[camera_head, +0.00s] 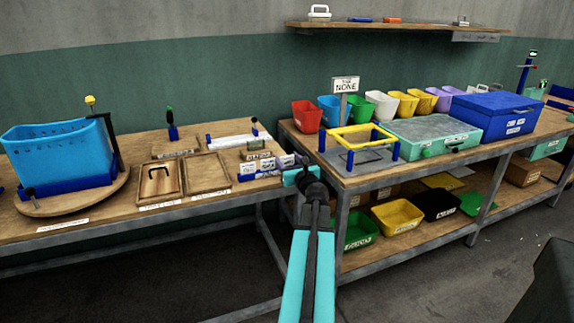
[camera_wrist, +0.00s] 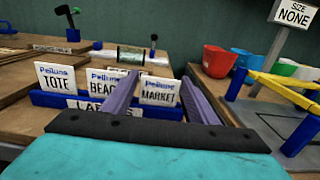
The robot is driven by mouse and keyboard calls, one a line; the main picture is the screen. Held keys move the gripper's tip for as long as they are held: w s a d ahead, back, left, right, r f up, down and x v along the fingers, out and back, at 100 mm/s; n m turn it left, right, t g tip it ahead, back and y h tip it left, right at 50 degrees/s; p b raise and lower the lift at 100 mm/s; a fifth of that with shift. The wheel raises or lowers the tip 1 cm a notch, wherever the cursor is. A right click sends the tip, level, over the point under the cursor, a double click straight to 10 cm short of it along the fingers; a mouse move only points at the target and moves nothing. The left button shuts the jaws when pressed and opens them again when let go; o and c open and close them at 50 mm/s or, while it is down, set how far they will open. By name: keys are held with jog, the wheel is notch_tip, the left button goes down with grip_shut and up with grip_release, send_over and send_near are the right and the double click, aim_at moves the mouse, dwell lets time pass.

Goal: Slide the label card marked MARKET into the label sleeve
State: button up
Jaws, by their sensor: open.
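The white MARKET card (camera_wrist: 158,92) stands upright in a blue rack (camera_wrist: 48,98) marked LABELS, at its right end; it also shows in the head view (camera_head: 285,161). My gripper (camera_wrist: 160,80) is open, its two fingers reaching forward on either side of the MARKET card in the wrist view. I cannot tell how deep the card lies between them. In the head view my gripper (camera_head: 300,176) is at the right side of the rack. A greenish panel with white ends (camera_wrist: 130,56) lies behind the rack; it may be the label sleeve, but I cannot tell.
The TOTE card (camera_wrist: 58,77) and a partly hidden BEACH card (camera_wrist: 102,80) stand left of MARKET. Wooden trays (camera_head: 207,174) lie left of the rack. To the right, a second table holds a yellow frame on blue posts (camera_head: 362,137) and a NONE sign (camera_head: 345,85).

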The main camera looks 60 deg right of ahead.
jog(key=c, duration=0.8)
jog(key=shift+r, duration=0.1)
